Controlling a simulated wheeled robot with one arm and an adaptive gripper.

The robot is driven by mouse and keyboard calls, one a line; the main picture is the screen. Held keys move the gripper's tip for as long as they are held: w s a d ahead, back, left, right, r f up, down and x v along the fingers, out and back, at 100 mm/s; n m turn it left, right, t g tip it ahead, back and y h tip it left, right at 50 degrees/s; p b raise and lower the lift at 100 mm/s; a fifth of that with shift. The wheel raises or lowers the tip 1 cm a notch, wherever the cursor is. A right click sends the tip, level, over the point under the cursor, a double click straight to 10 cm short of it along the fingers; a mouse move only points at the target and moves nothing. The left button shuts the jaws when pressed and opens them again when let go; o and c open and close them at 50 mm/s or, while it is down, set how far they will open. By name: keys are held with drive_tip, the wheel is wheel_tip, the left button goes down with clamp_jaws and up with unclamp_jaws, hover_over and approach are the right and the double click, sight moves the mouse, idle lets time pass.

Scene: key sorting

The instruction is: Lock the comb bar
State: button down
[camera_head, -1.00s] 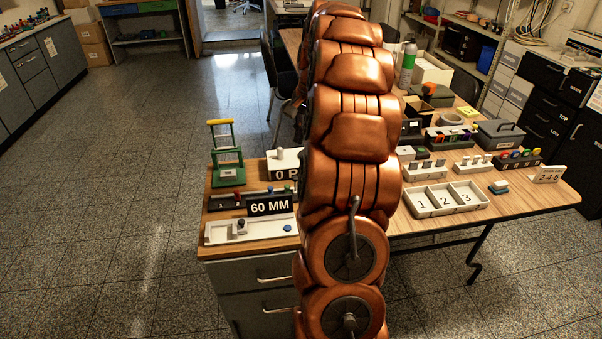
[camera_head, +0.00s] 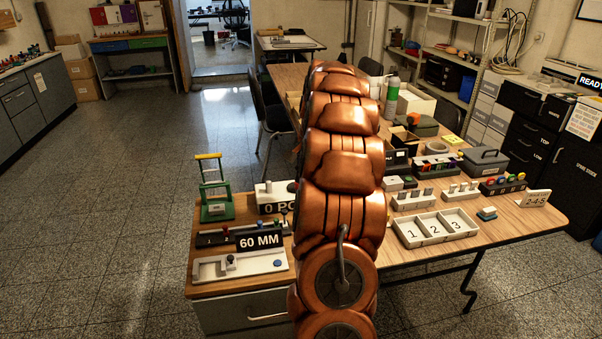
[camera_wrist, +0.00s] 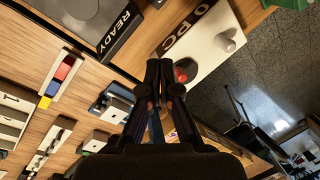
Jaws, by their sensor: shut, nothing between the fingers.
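My gripper (camera_wrist: 165,75) shows in the wrist view, dark and shut with nothing in it. Its fingertips overlap a white panel marked 0 PC (camera_wrist: 205,45), close to a red button (camera_wrist: 186,70); whether they touch cannot be told. In the head view my copper arm hides the gripper. No part is labelled as the comb bar. A dark bar with several coloured pegs (camera_head: 503,184) stands on the table's right side, beside a card reading 2-4-5 (camera_head: 535,198). Pale racks with grey pegs (camera_head: 463,192) stand to its left.
A tray marked 1, 2, 3 (camera_head: 437,228) lies near the table's front edge. A 60 MM sign (camera_head: 260,240), a pale slotted fixture (camera_head: 240,266) and a green stand with a yellow handle (camera_head: 214,190) are at the left. Open floor (camera_head: 110,220) lies further left.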

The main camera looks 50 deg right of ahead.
sight(285, 219)
drive_tip(key=shift+w+a+f+p, duration=0.2)
drive_tip(key=shift+a+f, duration=0.5)
drive_tip(key=shift+f, duration=0.5)
drive_tip(key=shift+w+a+f+p, duration=0.1)
drive_tip(key=shift+a+f+p, duration=0.15)
drive_tip(key=shift+a+f, duration=0.75)
drive_tip(key=shift+w+a+f+p, duration=0.1)
drive_tip(key=shift+a+f+p, duration=0.25)
drive_tip(key=shift+f, duration=1.1)
drive_tip(key=shift+a, duration=0.1)
drive_tip(key=shift+s+b, duration=0.15)
drive_tip(key=shift+b, duration=0.25)
